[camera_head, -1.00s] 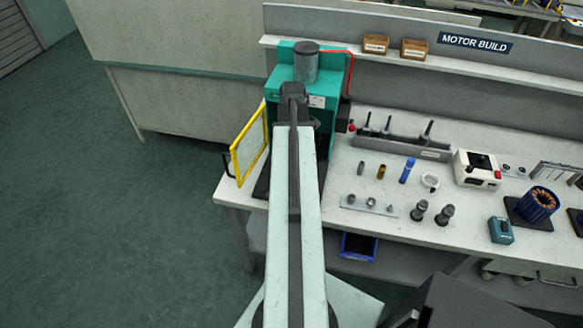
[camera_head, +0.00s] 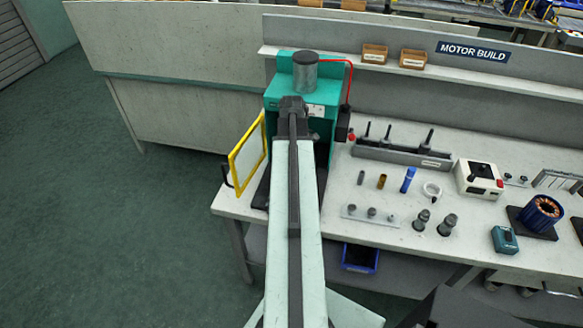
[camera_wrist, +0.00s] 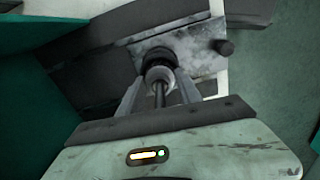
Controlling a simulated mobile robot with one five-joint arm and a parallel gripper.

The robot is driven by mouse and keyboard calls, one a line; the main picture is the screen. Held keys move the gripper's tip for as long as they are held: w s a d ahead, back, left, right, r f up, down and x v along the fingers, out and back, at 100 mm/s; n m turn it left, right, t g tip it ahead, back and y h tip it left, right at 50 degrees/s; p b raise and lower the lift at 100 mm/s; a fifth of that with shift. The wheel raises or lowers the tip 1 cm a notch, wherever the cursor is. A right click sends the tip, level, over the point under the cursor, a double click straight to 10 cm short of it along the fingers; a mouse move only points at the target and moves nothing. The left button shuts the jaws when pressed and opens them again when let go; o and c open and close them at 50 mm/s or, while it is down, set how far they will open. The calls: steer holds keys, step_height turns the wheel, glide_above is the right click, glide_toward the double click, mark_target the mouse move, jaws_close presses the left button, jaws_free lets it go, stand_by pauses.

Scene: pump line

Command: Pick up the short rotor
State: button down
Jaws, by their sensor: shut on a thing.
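In the wrist view my gripper (camera_wrist: 160,78) is shut on a part with a dark shaft (camera_wrist: 160,95) and a pale collar. A black round body shows just beyond the collar. I cannot tell from its visible end whether this is the short rotor. In the head view my arm reaches into the green press (camera_head: 272,103), and my gripper's fingers are hidden there. Two dark stepped parts, a smaller one (camera_head: 421,220) and a larger one (camera_head: 447,225), stand upright on the bench. Several dark shafts stand in a grey rack (camera_head: 400,155) behind them.
A yellow-framed guard (camera_head: 247,156) stands open left of the press. In the wrist view a worn metal plate (camera_wrist: 200,55) with a dark knob (camera_wrist: 225,47) lies close beyond the fingers. The white tester (camera_head: 478,179) and wound stator (camera_head: 541,212) stand right on the bench.

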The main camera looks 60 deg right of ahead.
step_height(320, 180, up, 10)
steer(key=p, duration=0.9)
steer(key=shift+r+p, duration=0.1)
steer(key=shift+p, duration=0.25)
